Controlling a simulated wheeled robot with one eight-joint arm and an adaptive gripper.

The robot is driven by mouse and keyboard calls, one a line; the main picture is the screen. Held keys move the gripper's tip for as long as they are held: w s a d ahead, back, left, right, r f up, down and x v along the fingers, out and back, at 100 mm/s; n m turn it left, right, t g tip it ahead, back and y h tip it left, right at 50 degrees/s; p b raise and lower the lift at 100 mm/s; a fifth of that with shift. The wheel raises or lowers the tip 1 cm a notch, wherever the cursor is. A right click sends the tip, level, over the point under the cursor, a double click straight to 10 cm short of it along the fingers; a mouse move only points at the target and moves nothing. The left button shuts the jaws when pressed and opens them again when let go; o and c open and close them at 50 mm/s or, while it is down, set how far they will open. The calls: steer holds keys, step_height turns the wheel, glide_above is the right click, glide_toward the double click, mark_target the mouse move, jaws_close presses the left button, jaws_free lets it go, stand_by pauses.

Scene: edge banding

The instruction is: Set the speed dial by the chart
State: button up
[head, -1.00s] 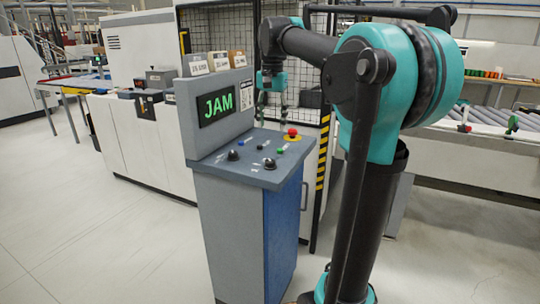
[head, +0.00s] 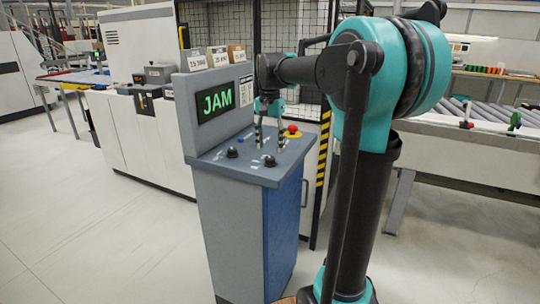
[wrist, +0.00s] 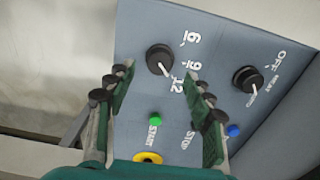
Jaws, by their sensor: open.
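The speed dial (wrist: 158,58) is a black knob with a white pointer, beside the printed numbers 6, 9 and 12. Its pointer is toward the 12. In the head view it is the front right knob (head: 269,161) on the grey console. A chart-like white card (head: 245,90) is beside the green JAM display (head: 215,100); its text is too small to read. My gripper (head: 270,143) is open and empty above the console top. In the wrist view its two fingers (wrist: 160,82) are spread, with the dial just beyond the gap between their tips.
A second black knob (wrist: 247,78) is marked OFF and HEAT. A green START button (wrist: 156,120), a blue button (wrist: 233,130) and a yellow-ringed red emergency stop (head: 291,131) are close by. Several boxes (head: 217,56) stand on top of the console. A mesh fence is behind.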

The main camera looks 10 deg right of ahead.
mark_target(270, 158)
steer(key=shift+f, duration=2.25)
steer(key=c, duration=1.2)
